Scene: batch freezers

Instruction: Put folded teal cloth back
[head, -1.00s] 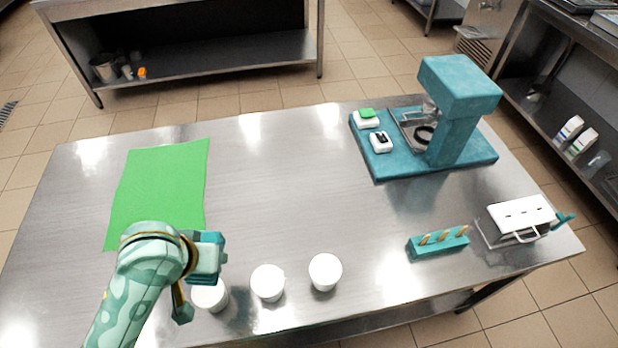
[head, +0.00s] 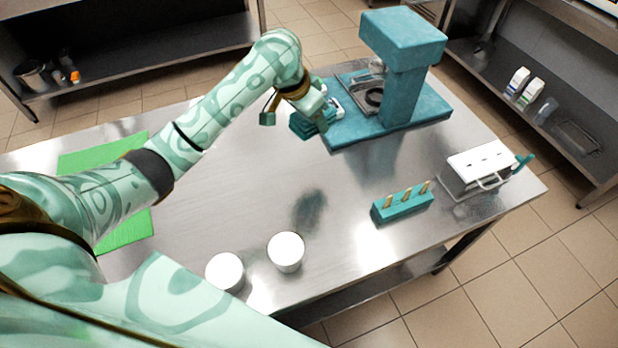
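My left arm reaches across the table, and its gripper (head: 290,116) is at the left edge of the teal machine's base. One finger shows to the left, apart from the hand; the other is hidden. A dark teal, layered piece (head: 312,125), which looks like the folded teal cloth, shows just under the hand. I cannot tell whether the fingers grip it or whether it touches the base. The teal machine (head: 402,40) stands at the table's back right. My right gripper is not in view.
A green mat (head: 125,232) lies at the left, partly behind my arm. Two white cups (head: 286,252) stand near the front edge. A teal holder (head: 402,205) with cones and a white-lidded box (head: 480,165) stand at the right. The table's middle is clear.

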